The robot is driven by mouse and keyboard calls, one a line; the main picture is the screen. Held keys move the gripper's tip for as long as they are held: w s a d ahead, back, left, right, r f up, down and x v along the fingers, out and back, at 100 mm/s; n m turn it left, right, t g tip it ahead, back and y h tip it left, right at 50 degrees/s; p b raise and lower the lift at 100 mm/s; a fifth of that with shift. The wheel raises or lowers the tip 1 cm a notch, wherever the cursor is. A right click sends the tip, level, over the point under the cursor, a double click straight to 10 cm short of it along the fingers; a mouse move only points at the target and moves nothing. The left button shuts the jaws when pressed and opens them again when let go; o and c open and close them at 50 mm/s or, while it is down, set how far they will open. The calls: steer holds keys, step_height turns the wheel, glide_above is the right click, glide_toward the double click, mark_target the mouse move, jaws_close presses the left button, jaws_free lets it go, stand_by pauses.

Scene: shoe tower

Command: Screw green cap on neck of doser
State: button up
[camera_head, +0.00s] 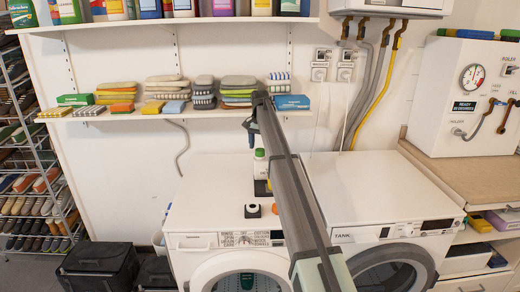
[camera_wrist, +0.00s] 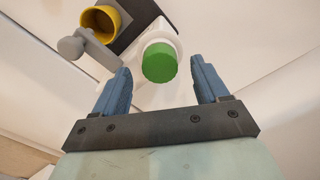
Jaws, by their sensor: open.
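The green cap (camera_wrist: 159,62) sits on top of the white doser (camera_wrist: 150,32) in the wrist view. In the head view the doser (camera_head: 260,168) stands upright near the back of the left washer, with the cap (camera_head: 259,153) at its top. I cannot tell how tightly the cap is seated. My gripper (camera_wrist: 161,68) is open, its two blue fingers pointing toward the cap, one to each side, with clear gaps. In the head view my gripper (camera_head: 252,138) is just above and slightly left of the cap, partly hidden by my arm.
A yellow cup-shaped part (camera_wrist: 101,22) and a grey lever (camera_wrist: 72,46) lie beside the doser, by a dark base. A small dark-and-white item (camera_head: 252,211) stands nearer the front of the left washer (camera_head: 200,205). A shelf (camera_head: 140,115) with sponges and cloths hangs behind.

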mark_target(260, 150)
step_height(260, 150, up, 12)
stand_by(0.4)
stand_by(0.5)
